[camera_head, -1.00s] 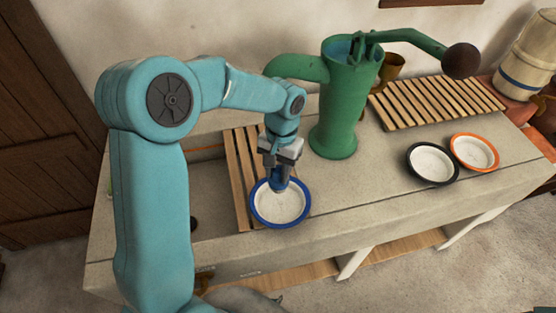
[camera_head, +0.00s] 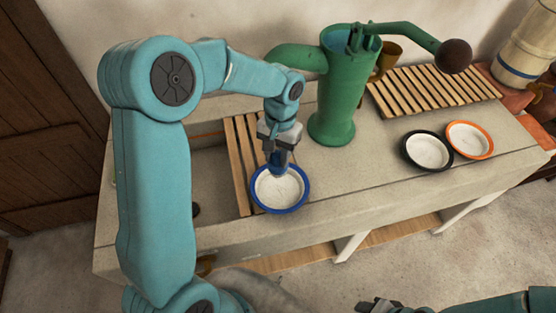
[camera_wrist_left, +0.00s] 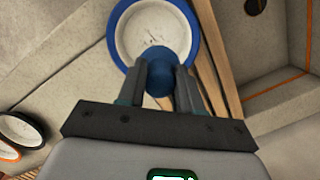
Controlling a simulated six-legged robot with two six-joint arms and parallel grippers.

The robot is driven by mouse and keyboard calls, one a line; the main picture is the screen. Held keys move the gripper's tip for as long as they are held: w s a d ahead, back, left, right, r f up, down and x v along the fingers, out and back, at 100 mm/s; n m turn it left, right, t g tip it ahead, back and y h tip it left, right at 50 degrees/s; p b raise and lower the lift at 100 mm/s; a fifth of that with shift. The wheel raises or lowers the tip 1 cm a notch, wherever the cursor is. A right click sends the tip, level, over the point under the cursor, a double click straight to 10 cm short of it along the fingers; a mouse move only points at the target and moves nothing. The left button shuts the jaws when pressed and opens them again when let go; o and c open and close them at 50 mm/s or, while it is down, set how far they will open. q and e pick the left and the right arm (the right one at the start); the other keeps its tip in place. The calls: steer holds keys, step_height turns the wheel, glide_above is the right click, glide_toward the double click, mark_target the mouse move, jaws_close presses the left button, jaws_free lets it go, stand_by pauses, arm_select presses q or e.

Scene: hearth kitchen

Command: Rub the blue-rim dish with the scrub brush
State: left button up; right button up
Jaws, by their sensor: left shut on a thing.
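The blue-rim dish (camera_head: 290,190) is white inside with faint dark marks and sits on the stone counter, beside and perhaps partly on the left wooden slats. My left gripper (camera_head: 278,158) points down at the dish's back edge, shut on a blue, rounded thing, which I take to be the scrub brush (camera_wrist_left: 157,76). The brush's lower end overlaps the dish in the left wrist view; whether it touches is unclear, and its bristles are hidden. The dish also shows in the left wrist view (camera_wrist_left: 150,30). My right gripper (camera_head: 374,305) shows partly at the bottom edge.
A green hand pump (camera_head: 334,105) stands behind and right of the dish. A black-rim dish (camera_head: 427,152) and an orange-rim dish (camera_head: 470,139) sit at the right. A slatted rack (camera_head: 430,90) lies behind them. A sink basin (camera_head: 215,180) is left of the slats.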

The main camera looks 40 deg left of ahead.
mark_target(277, 166)
arm_select(q)
steer(key=shift+s+f, duration=0.1)
steer(key=shift+f, duration=0.15)
steer(key=shift+w+f+b, duration=0.2)
steer(key=shift+f+b, duration=0.75)
steer(key=shift+f, duration=0.2)
steer(key=shift+s+f+b, duration=0.2)
steer(key=shift+f+b, duration=0.6)
steer(key=shift+f, duration=0.25)
steer(key=shift+w+f+b, duration=0.15)
steer(key=shift+f+b, duration=0.35)
steer(key=shift+f, duration=0.35)
steer(key=shift+f+b, duration=0.4)
steer(key=shift+f, duration=0.35)
steer(key=shift+d, duration=0.15)
steer(key=shift+c, duration=0.3)
steer(key=shift+s+d, duration=0.65)
steer(key=shift+s, duration=0.1)
steer(key=shift+d, duration=0.15)
